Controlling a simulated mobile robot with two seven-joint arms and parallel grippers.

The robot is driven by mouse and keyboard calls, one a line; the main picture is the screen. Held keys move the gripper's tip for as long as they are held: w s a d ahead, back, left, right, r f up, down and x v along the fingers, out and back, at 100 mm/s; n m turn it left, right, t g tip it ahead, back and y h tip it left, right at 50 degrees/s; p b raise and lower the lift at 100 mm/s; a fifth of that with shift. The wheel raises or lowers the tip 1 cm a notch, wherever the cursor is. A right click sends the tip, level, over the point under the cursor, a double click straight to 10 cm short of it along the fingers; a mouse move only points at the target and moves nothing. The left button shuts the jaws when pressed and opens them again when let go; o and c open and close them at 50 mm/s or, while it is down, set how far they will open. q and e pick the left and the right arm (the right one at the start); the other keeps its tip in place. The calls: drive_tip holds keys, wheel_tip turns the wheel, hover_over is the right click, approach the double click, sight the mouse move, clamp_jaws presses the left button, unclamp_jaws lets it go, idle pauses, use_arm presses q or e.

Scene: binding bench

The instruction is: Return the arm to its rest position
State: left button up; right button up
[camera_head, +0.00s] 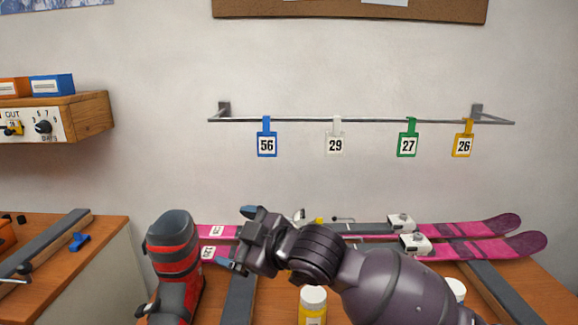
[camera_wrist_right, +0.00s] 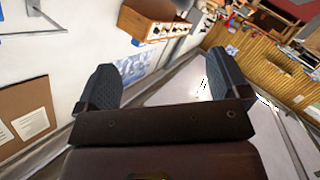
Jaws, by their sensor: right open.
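My right arm comes in from the lower right in the head view. Its gripper (camera_head: 240,238) is open and empty, held above the bench just right of the red and black ski boot (camera_head: 174,262). In the right wrist view the two fingers of the gripper (camera_wrist_right: 160,88) stand wide apart with nothing between them. The pink skis (camera_head: 480,238) lie across the bench behind the arm, partly hidden by it. My left gripper does not show.
A wall rail (camera_head: 375,120) carries several numbered tags, such as the blue 56 tag (camera_head: 267,143). A yellow bottle (camera_head: 313,306) stands below the forearm. A wooden box with dials (camera_head: 85,115) is at left.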

drive_tip(key=s+d+f+m+t+h, duration=0.2)
drive_tip(key=d+f+m+t+h, duration=0.15)
drive_tip(key=d+f+m, duration=0.45)
drive_tip(key=s+d+f+m+t+h, duration=0.2)
drive_tip(key=d+f+m+t+h, duration=0.15)
drive_tip(key=d+f, duration=0.8)
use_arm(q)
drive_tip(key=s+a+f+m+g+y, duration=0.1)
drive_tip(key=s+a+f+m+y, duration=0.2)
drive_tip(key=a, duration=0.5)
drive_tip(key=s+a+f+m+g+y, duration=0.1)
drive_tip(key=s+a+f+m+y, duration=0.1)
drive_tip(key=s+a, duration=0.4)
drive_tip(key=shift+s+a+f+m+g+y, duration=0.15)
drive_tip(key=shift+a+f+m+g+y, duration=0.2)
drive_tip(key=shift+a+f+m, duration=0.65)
use_arm(e)
drive_tip(key=s+d+f+m+g+h, duration=0.2)
drive_tip(key=s+d+f+h, duration=0.1)
drive_tip(key=s+d+f, duration=0.5)
drive_tip(key=s+d+f+m+g+h, duration=0.2)
drive_tip(key=s+d+f, duration=0.6)
drive_tip(key=s, duration=0.7)
wheel_tip(320, 180, down, 2)
drive_tip(key=shift+s+d+f+m+g+h, duration=0.2)
drive_tip(key=shift+d+m+g+h, duration=0.15)
drive_tip(key=shift+m, duration=0.4)
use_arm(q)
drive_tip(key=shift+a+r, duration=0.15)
